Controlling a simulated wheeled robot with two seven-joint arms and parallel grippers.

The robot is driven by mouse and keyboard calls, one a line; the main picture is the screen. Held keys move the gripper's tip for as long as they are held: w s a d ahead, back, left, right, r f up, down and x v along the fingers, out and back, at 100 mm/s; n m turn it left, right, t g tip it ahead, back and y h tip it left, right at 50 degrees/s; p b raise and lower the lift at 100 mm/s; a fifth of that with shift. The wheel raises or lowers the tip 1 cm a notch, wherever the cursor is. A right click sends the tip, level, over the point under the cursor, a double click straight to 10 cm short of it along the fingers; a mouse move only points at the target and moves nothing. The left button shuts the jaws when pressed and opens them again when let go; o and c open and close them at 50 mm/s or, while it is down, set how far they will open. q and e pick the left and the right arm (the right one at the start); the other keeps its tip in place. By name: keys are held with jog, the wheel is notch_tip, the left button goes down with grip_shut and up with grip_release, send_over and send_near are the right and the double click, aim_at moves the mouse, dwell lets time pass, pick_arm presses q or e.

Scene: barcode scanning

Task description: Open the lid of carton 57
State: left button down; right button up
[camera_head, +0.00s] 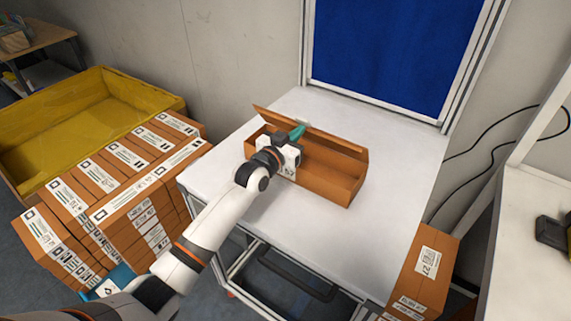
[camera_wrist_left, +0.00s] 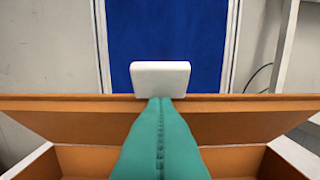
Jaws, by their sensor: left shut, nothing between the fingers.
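Carton 57 (camera_head: 331,182) is a long orange-brown box on the white table, with a white label on its front side. Its lid (camera_head: 325,142) stands raised along the far long edge, and the inside shows. My left gripper (camera_head: 299,131) has green fingers and reaches over the carton to the lid. In the left wrist view the green fingertips (camera_wrist_left: 160,101) are shut together and empty, at the lid's upper edge (camera_wrist_left: 225,103). A small white piece (camera_wrist_left: 160,78) shows just beyond the fingertips. I cannot tell whether the fingers touch the lid. My right gripper is not in view.
The white table (camera_head: 395,215) is clear around the carton. A blue panel (camera_head: 385,55) stands behind it. Several labelled cartons (camera_head: 150,205) and a yellow bin (camera_head: 85,108) are at the left. Another carton (camera_head: 425,270) is at the lower right, near a white surface (camera_head: 530,240).

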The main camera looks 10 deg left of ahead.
aim_at(303, 119)
pick_arm(q)
jog(key=shift+w+d+r, duration=0.25)
jog(key=shift+w+r, duration=0.2)
jog(key=shift+w, duration=0.1)
jog(key=shift+w+d+r, duration=0.2)
jog(key=shift+w+r, duration=0.25)
jog(key=shift+w, duration=0.1)
jog(key=shift+w+d+r+b, duration=0.25)
jog(key=shift+w+r+b, duration=0.1)
jog(key=shift+w, duration=0.35)
jog(key=shift+w+d+r+b, duration=0.25)
jog(key=shift+w+r, duration=0.05)
jog(key=shift+w, duration=0.35)
jog(key=shift+w+d+r+b, duration=0.15)
jog(key=shift+w+b, duration=0.3)
jog(key=shift+w+d+r+b, duration=0.1)
jog(key=shift+w+b, duration=0.3)
jog(key=shift+w+d+r, duration=0.2)
jog(key=shift+w+d, duration=0.05)
jog(key=shift+w, duration=0.3)
